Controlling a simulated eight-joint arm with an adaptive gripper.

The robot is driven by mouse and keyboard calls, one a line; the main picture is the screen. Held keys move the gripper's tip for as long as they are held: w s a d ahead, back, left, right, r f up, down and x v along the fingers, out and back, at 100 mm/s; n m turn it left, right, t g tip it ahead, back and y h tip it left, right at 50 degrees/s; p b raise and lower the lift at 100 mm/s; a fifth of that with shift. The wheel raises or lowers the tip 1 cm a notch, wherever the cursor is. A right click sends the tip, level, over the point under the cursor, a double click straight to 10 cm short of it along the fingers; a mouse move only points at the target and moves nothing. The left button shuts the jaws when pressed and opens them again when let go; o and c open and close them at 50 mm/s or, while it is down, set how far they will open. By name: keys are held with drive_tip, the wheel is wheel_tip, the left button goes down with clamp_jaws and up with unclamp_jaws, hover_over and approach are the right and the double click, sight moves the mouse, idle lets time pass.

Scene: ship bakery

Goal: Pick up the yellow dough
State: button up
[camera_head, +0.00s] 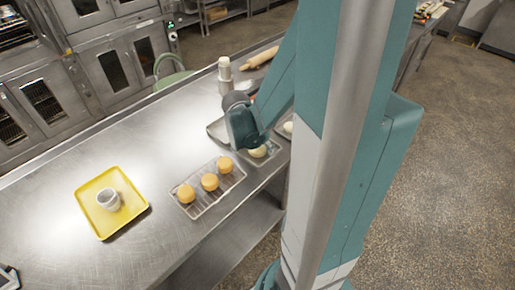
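A pale yellow dough ball (258,152) sits on a small tray at the counter's right edge, partly covered by my arm. The end of my arm, with my gripper (247,130), is just above and behind this dough in the picture. The fingers are hidden by the teal wrist housing, so I cannot tell whether they are open or shut, or whether they touch the dough.
A wire rack (203,203) with three orange-brown buns (210,181) lies left of the dough. A yellow tray (132,213) with a white cup (109,199) is further left. The counter's middle is clear.

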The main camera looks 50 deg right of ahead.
drive_tip(key=c, duration=1.1)
drive_tip(key=shift+r, duration=0.1)
drive_tip(key=shift+r+p, duration=0.85)
drive_tip(key=shift+r, duration=4.05)
